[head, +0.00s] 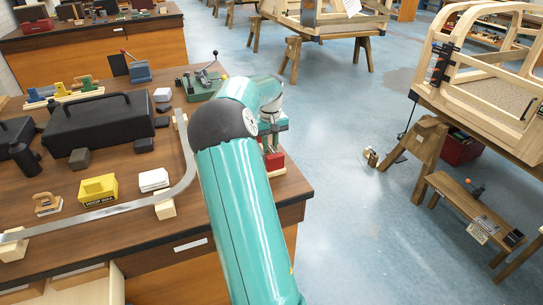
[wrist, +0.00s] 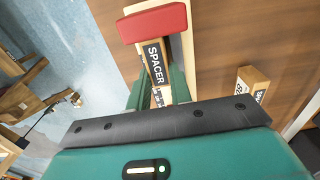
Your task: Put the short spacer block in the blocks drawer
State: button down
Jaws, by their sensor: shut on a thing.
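The smaller print on the label is too small to read. A red piece (wrist: 152,22) lies across the far end of the block in this view. In the head view my gripper (head: 272,127) is over the right corner of the workbench, with a red object (head: 274,162) just below it. The block itself is mostly hidden there. I cannot identify the blocks drawer for certain.
A second labelled wooden block (wrist: 254,84) lies on the bench to the right in the wrist view. The workbench (head: 110,235) holds a black case (head: 100,122), a yellow box (head: 98,189) and a curved metal strip (head: 110,210). An open pale compartment (head: 75,293) shows at lower left.

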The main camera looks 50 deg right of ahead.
jog(key=shift+r, duration=0.1)
dwell(0.3)
jog(key=shift+w+d, duration=0.45)
jog(key=shift+d, duration=0.05)
jog(key=shift+r, duration=0.1)
jog(key=shift+r, duration=3.4)
